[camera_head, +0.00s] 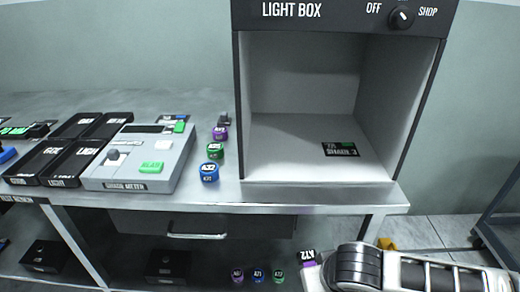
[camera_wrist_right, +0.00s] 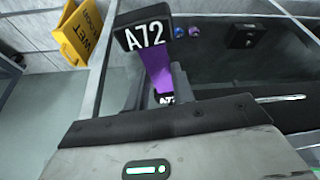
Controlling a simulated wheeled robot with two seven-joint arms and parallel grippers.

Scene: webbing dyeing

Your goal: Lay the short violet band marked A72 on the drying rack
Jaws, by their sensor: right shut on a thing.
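The short violet band (camera_wrist_right: 157,72) shows in the right wrist view with a black tag (camera_wrist_right: 147,36) reading A72 at its end. My right gripper (camera_wrist_right: 158,86) is shut on this band, with a finger on either side of it. In the head view the black A72 tag (camera_head: 307,257) sticks up at the tip of my right gripper (camera_head: 312,272), in front of the table and below its top. The drying rack cannot be made out for certain. My left gripper is not in view.
The light box (camera_head: 340,180) stands on the table's right part, with a SHADE 3 card (camera_head: 341,149) inside. A grey meter (camera_head: 140,160) and several coloured rolls stand left of it. More rolls sit on the lower shelf. A dark frame (camera_head: 497,232) stands far right. A yellow wet-floor sign (camera_wrist_right: 78,32) is on the floor.

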